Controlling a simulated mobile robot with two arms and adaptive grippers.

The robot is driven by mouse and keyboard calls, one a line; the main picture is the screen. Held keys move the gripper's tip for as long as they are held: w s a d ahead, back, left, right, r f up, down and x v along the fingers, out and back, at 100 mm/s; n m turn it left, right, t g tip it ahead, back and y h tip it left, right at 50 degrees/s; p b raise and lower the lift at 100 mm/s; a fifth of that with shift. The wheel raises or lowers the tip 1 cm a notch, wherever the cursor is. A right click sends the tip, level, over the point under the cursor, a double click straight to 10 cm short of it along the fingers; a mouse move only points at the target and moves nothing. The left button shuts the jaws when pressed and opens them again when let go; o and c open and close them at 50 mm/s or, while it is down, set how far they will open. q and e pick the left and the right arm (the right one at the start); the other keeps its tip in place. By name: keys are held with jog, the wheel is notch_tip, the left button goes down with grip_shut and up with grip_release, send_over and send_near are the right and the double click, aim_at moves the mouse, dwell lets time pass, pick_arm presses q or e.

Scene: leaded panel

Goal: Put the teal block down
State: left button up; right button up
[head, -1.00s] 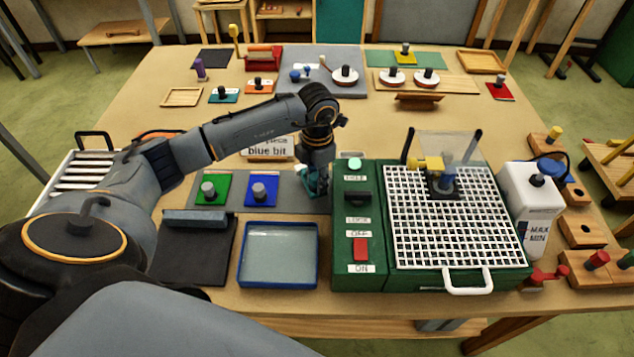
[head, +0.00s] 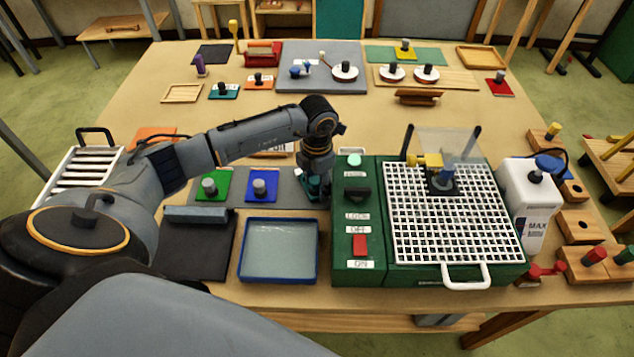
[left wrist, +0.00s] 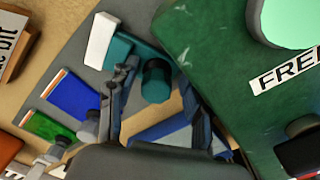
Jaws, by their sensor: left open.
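The teal block (left wrist: 155,82) shows in the left wrist view as a dark teal knob on a teal plate with a white end. It lies on or just above the grey mat (head: 226,198); contact underneath is hidden. In the head view only a bit of teal (head: 312,187) shows under the gripper. My left gripper (head: 316,184) points down at the mat's right end, beside the green machine. In the left wrist view its open fingers (left wrist: 160,105) stand either side of the knob, with gaps. My right gripper is not in view.
The green machine (head: 362,278) with a white grid (head: 450,215) stands close right of the gripper. Green (head: 211,186) and blue (head: 262,186) knobbed pieces lie left on the mat. A blue-rimmed tray (head: 278,282) is in front. A white bottle (head: 528,200) stands far right.

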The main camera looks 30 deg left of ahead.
pick_arm(q)
jog(key=shift+r, duration=0.35)
notch_tip(320, 180, up, 12)
jog(key=b, duration=0.4)
jog(key=shift+f, duration=0.2)
dwell(1.1)
